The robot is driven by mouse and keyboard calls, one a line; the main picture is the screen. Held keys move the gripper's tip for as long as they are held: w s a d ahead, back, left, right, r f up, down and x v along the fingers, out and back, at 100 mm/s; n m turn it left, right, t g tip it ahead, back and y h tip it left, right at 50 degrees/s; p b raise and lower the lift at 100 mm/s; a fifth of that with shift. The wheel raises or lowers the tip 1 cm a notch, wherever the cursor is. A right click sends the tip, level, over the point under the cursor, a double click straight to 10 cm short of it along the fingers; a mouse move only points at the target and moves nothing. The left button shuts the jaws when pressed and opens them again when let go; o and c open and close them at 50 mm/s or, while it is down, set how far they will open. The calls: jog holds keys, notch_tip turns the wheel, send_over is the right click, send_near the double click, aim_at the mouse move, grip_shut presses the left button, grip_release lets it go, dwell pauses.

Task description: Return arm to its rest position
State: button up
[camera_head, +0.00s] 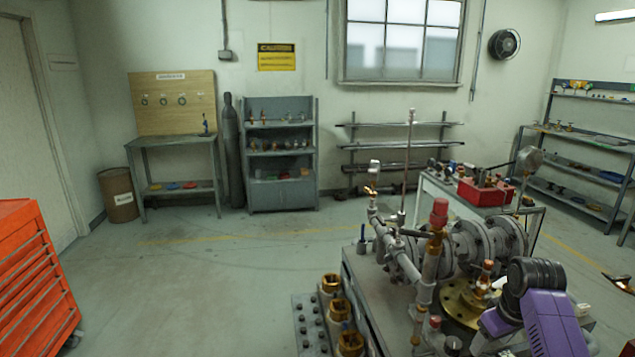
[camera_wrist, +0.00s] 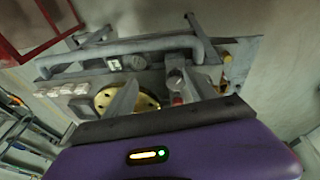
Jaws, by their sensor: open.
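My gripper (camera_wrist: 160,82) shows in the wrist view with its two grey fingers spread apart and nothing between them. Past the fingers are a yellow round flange (camera_wrist: 148,103) and grey pipework (camera_wrist: 130,48); I cannot tell the exact gap or whether a finger touches anything. In the head view my purple and black arm is at the lower right, beside the valve bench. The gripper itself cannot be made out there. The valve assembly (camera_head: 487,240) has grey flanged pipe, and a brass flange (camera_head: 458,306) sits close left of my arm.
A pipe with a red cap (camera_head: 439,212) stands upright near my arm. Brass fittings (camera_head: 339,310) line the bench's left side. A red toolbox (camera_head: 483,192) is behind. An orange tool cabinet (camera_head: 32,280) stands far left. The floor (camera_head: 220,285) between is clear.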

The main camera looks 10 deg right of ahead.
jog(key=w+a+m+t+h, duration=0.2)
jog(key=w+a+t, duration=0.2)
jog(key=t, duration=0.3)
jog(key=s+a+m+t, duration=0.1)
jog(key=s+a+t, duration=0.4)
jog(key=s+a, duration=0.4)
jog(key=s+a+r+y, duration=0.1)
jog(key=s+a, duration=0.3)
jog(key=s, duration=0.9)
jog(key=s+a+r+n+y+b, duration=0.1)
jog(key=s+a, duration=0.4)
jog(key=s, duration=0.8)
jog(key=s+a+r+y+b, duration=0.1)
jog(key=s+a, duration=0.4)
jog(key=s, duration=0.9)
jog(key=shift+r+n, duration=0.3)
jog(key=shift+r, duration=0.25)
jog(key=shift+a, duration=0.1)
dwell(0.7)
